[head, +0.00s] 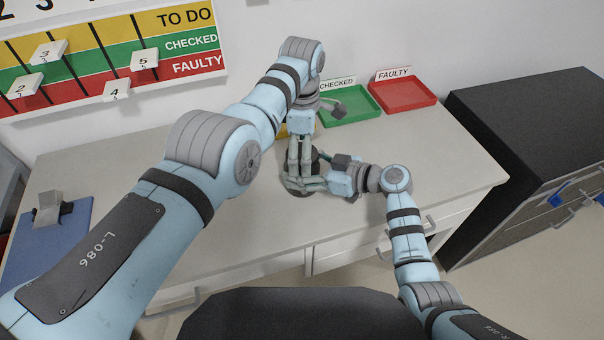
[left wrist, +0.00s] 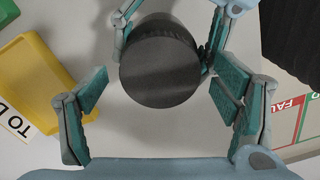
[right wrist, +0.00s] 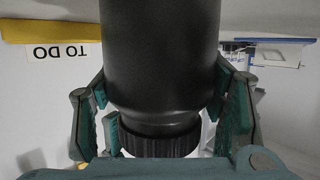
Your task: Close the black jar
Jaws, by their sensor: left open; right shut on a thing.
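The black jar (right wrist: 160,60) fills the middle of the right wrist view, which shows the scene upside down. Its ribbed black lid (right wrist: 160,144) sits against the jar's shoulder; how tightly it is on, I cannot tell. In the left wrist view I look onto the lid's flat round top (left wrist: 160,75). My right gripper (head: 306,186) is shut on the jar from the side, a finger on each side of it. My left gripper (head: 300,172) is above, pointing down, its fingers open and apart on both sides of the lid. The arms mostly hide the jar in the head view.
A green CHECKED tray (head: 350,114) and a red FAULTY tray (head: 404,105) stand at the back of the table. A yellow tray (left wrist: 40,75) is near the jar. A blue clipboard (head: 48,236) lies at left. The table's right side is clear, beside a dark cabinet (head: 525,120).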

